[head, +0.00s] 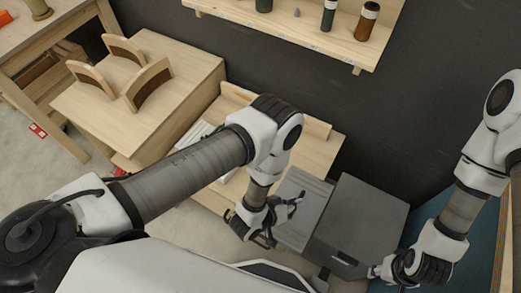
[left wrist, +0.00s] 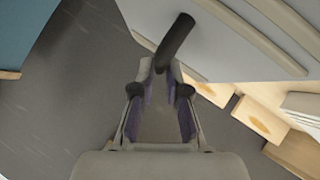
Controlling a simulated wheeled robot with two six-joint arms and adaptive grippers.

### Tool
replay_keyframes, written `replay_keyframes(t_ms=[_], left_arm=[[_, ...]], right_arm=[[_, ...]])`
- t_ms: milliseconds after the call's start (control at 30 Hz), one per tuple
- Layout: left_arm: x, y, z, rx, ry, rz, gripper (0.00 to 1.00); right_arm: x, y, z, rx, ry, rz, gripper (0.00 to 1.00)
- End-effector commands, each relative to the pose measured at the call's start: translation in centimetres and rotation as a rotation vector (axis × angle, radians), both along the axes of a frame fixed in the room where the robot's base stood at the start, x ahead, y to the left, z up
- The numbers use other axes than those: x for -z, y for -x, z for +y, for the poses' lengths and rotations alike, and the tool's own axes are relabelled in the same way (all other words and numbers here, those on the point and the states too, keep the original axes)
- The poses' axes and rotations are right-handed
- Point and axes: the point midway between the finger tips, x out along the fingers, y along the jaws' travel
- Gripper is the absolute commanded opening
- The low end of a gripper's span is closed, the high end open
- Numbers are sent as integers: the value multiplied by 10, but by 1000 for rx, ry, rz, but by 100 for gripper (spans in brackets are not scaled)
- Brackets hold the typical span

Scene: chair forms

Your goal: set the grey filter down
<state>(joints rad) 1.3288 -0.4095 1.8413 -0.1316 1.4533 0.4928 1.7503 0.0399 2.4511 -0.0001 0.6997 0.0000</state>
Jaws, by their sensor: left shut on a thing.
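A grey ribbed slab, which looks like the grey filter (head: 306,187), shows just beyond my left gripper (head: 282,218) in the head view. In the left wrist view the filter (left wrist: 235,35) is a large pale panel with raised bands, and a short dark handle (left wrist: 176,42) stands out from it. My left gripper's fingertips (left wrist: 160,72) are closed around the handle's lower end. Whether the slab's underside rests on anything is hidden. My right gripper (head: 375,270) is by the lower right of a grey cabinet (head: 370,205); its fingers are too small to read.
The grey cabinet stands directly right of the slab, with a dark slot low on its front. A wooden bench (head: 322,145) is behind and left. A wooden box (head: 190,75) carries several curved chair forms (head: 150,85). A wall shelf (head: 300,35) holds bottles. Pale floor shows at lower left.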

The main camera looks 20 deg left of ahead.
Motion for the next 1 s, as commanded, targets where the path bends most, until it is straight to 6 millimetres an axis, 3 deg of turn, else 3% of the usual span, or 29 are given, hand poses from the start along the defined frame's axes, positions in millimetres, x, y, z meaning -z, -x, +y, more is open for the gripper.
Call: replay_keyframes(t_ms=[167,1000], left_arm=[[13,-14,10,0,-1,-5,0],[17,-65,53,-4,1,-7,0]], right_arm=[[42,0,0,0,0,0,40],[211,-1,0,0,0,-1,40]])
